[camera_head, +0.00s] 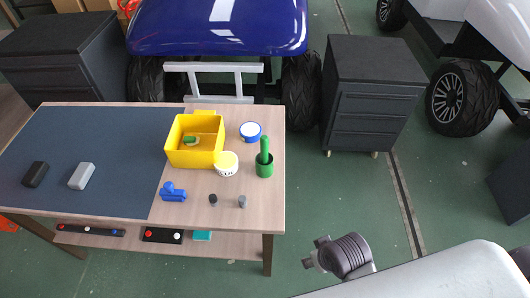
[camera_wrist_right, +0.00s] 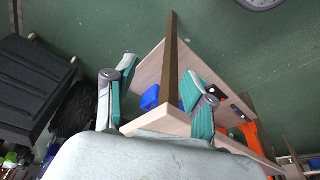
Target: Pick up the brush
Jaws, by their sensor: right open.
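A green upright piece (camera_head: 265,150), which looks like the brush handle, stands in a round green holder (camera_head: 264,170) near the right edge of the table. Any bristles are hidden. My right gripper (camera_head: 314,252) is off the table's front right corner, apart from the brush. In the right wrist view the gripper (camera_wrist_right: 160,66) has its two fingers spread with nothing held between them. The brush cannot be made out in that view. My left gripper does not show.
A dark cabinet (camera_head: 370,95) stands behind right; the green floor between is clear.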

